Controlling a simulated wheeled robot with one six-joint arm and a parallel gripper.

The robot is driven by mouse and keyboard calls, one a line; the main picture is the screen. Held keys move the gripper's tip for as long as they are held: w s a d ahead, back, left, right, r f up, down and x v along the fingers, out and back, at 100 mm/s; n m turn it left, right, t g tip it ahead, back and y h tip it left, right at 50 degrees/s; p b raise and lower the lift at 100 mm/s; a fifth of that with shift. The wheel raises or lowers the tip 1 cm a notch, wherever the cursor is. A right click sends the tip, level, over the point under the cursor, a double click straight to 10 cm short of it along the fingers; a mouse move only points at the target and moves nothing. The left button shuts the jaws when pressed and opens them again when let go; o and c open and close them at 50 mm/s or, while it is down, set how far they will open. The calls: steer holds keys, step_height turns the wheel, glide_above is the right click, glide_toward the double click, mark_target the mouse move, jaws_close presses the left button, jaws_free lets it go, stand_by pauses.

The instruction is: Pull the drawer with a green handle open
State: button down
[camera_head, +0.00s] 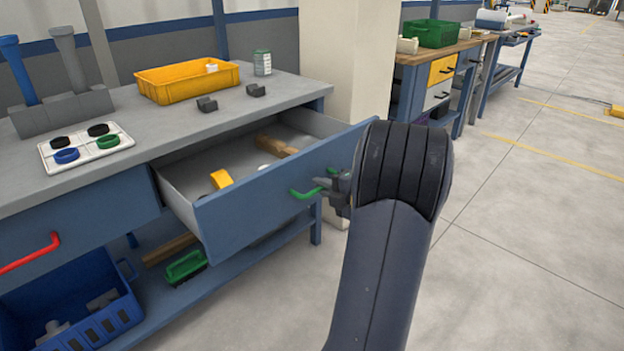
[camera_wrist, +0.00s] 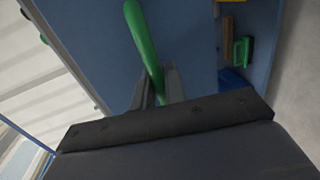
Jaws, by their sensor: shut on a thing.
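The drawer (camera_head: 265,203) with the green handle (camera_head: 305,193) stands well out from the workbench, with its inside showing. In it lie a yellow item (camera_head: 221,179) and a wooden-handled tool (camera_head: 276,146). My gripper (camera_head: 328,184) is at the right end of the green handle. In the wrist view the green handle (camera_wrist: 143,40) runs down between the two fingers (camera_wrist: 160,90), which are shut on it.
A closed drawer with a red handle (camera_head: 30,254) is at left. The bench top holds a yellow crate (camera_head: 187,94) and a white tray with rings (camera_head: 58,149). A blue crate (camera_head: 100,332) sits on the lower shelf. The floor (camera_head: 520,230) at right is clear.

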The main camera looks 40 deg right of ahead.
steer(key=f+v, duration=0.1)
steer(key=v, duration=0.8)
steer(key=shift+s+f, duration=0.4)
steer(key=shift+s, duration=0.1)
steer(key=c, duration=1.5)
jaws_free()
steer(key=p+v, duration=0.3)
steer(key=v, duration=0.7)
steer(key=shift+s+d+r, duration=0.1)
steer(key=shift+s, duration=0.25)
steer(key=shift+w, duration=0.1)
